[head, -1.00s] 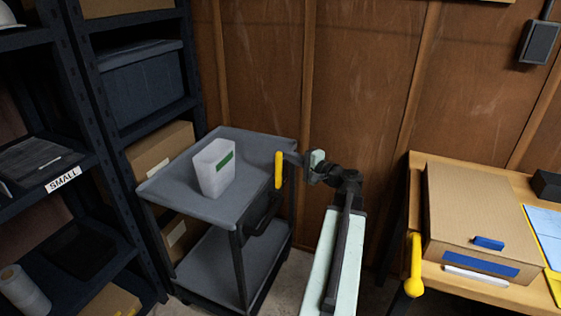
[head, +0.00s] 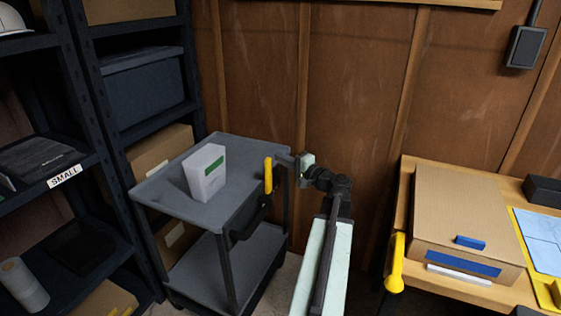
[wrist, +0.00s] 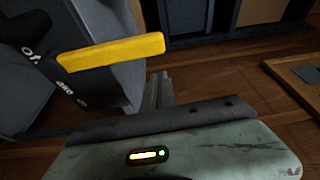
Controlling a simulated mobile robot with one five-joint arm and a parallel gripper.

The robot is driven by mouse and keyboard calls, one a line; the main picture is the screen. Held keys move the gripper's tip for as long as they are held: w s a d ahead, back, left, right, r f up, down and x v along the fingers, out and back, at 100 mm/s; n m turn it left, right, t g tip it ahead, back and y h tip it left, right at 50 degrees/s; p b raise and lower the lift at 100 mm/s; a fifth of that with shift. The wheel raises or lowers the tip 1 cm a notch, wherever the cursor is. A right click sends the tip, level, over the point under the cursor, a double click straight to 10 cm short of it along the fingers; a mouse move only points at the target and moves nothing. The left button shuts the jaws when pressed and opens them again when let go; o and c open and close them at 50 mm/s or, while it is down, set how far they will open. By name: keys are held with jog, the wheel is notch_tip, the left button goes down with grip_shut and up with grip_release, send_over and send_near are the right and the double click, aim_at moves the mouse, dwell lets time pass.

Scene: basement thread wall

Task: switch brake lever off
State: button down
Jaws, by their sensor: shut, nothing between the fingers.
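The yellow brake lever (head: 268,175) stands upright at the right corner of the grey cart (head: 235,141) in the head view. In the wrist view the lever (wrist: 112,50) is a long yellow bar across the upper left, beside a dark plate (wrist: 72,88) with pale, rotated lettering, hard to read. My gripper (head: 284,159) is shut and empty just right of the lever's upper part. In the wrist view its narrow fingers (wrist: 160,88) lie below and right of the bar. I cannot tell whether they touch it.
A white container (head: 204,176) stands on the cart top. A dark shelf rack (head: 122,150) is close on the left. A workbench (head: 404,195) with a cardboard box (head: 465,210) and another yellow handle (head: 396,262) is on the right. The wooden wall is close behind.

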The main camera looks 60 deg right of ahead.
jog(key=s+d, duration=0.1)
jog(key=s, duration=0.8)
jog(key=shift+s+d, duration=0.25)
jog(key=shift+d, duration=0.15)
